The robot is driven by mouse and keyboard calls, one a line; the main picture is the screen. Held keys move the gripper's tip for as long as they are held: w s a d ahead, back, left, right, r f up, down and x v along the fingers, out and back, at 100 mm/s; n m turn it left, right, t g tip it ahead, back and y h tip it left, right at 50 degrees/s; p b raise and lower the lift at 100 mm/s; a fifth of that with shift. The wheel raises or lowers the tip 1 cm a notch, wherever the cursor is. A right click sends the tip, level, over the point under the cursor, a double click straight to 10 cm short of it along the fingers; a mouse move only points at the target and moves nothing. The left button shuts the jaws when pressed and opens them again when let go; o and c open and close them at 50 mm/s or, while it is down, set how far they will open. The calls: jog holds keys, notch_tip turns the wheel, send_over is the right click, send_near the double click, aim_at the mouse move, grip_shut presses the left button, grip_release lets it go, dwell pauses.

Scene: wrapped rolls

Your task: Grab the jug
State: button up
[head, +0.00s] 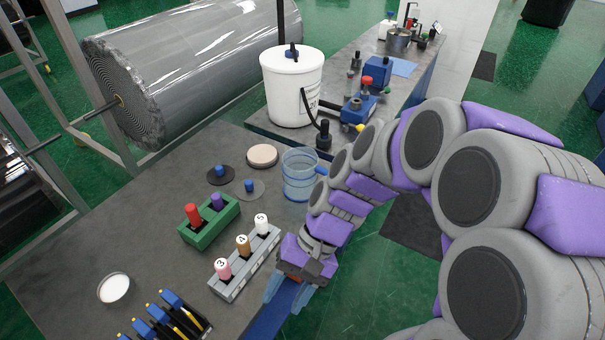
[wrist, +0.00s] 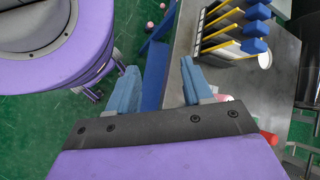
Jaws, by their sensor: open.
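The jug (head: 298,178) is clear with a blue tint and stands upright on the dark grey table. Its blue handle is on the right side, partly behind my arm. My gripper (head: 287,295) is in front of the jug, apart from it, over the table's right edge and pointing downward. Its two light blue fingers are apart with nothing held between them. They also show in the wrist view (wrist: 160,86), where I cannot see the jug.
A grey rack (head: 231,285) with numbered bottles and a green block (head: 193,236) stand left of my gripper. A pale disc (head: 262,156) lies beside the jug. A white bucket (head: 291,98) stands behind it. Blue-handled tools (wrist: 229,31) show in the wrist view. Green floor lies to the right.

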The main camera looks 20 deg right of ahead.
jog(key=w+d+m+t+y+p, duration=0.2)
jog(key=w+d+m+t+y, duration=0.3)
jog(key=w, duration=0.3)
jog(key=w+d+m+t+y+p, duration=0.2)
jog(key=w+d+m+t+y, duration=0.15)
jog(key=w+d+m, duration=0.3)
jog(key=w+d+f+m+t+h+p, duration=0.1)
jog(key=d+f+m+t+h, duration=0.35)
jog(key=d+m, duration=0.4)
jog(key=w+d+f+m+t+h+p, duration=0.1)
jog(key=d+f+m+t+h, duration=0.2)
jog(key=d+f+m+t, duration=0.55)
jog(key=n+g+b, duration=0.2)
jog(key=n+b, duration=0.1)
send_near(307, 177)
jog(key=w+d+f, duration=0.3)
jog(key=x, duration=0.2)
jog(key=b+x, duration=0.1)
jog(key=shift+w+d, duration=0.1)
jog(key=shift+w, duration=0.4)
jog(key=shift+w+a, duration=0.2)
jog(key=shift+w, duration=0.15)
jog(key=shift+c, duration=0.4)
